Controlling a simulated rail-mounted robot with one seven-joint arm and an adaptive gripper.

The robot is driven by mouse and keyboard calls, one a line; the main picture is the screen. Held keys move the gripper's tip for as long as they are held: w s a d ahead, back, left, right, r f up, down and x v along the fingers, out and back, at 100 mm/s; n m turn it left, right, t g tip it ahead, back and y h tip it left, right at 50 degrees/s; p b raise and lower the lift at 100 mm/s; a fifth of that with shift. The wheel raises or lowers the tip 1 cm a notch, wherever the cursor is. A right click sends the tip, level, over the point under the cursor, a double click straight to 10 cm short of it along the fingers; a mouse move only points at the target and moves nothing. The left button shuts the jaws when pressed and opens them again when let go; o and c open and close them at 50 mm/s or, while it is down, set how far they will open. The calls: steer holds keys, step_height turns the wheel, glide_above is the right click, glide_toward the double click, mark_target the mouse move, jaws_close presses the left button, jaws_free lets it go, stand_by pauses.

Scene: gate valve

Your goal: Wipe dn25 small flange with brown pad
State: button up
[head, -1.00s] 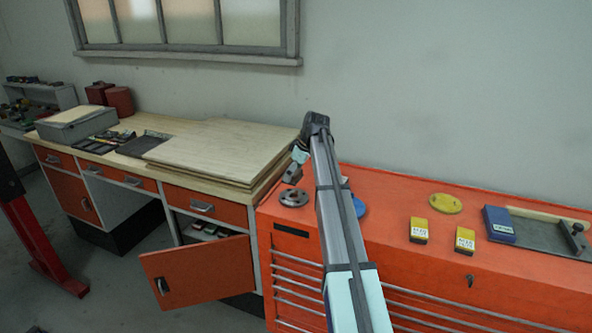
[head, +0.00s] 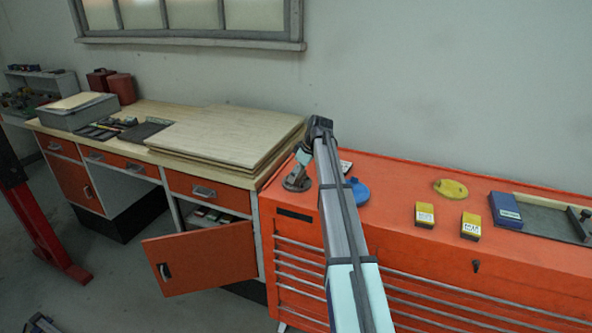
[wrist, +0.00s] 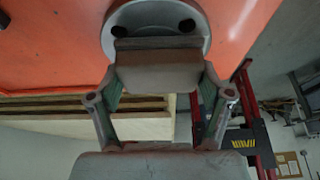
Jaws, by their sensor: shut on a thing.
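The small flange (head: 298,186) is a grey metal disc on the left end of the orange cabinet top. In the wrist view the flange (wrist: 157,12) shows at the top with two dark bolt holes. My gripper (wrist: 158,76) is shut on a brown pad (wrist: 155,72), with a finger on each side of it. The pad overlaps the near part of the flange in that view; I cannot tell for sure whether they touch. In the head view my gripper (head: 303,160) is right over the flange, and the pad is hard to make out there.
A blue round part (head: 358,191) lies right of my arm on the orange cabinet top (head: 400,185). Farther right are a yellow disc (head: 451,188), two yellow boxes (head: 425,214) and a blue box (head: 505,210). Wooden boards (head: 230,138) lie on the workbench to the left.

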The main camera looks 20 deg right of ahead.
steer(key=shift+w+d+f, duration=0.15)
steer(key=shift+w+d, duration=0.85)
steer(key=shift+w+d+f, duration=0.1)
steer(key=shift+w+d, duration=0.85)
steer(key=shift+w, duration=0.05)
steer(key=shift+c, duration=0.5)
steer(key=shift+s+a, duration=1.9)
steer(key=shift+s, duration=0.1)
steer(key=shift+a+r+p, duration=0.1)
steer(key=shift+r+p, duration=0.15)
steer(key=shift+p, duration=0.05)
steer(key=shift+r+p, duration=1.35)
steer(key=shift+r, duration=2.5)
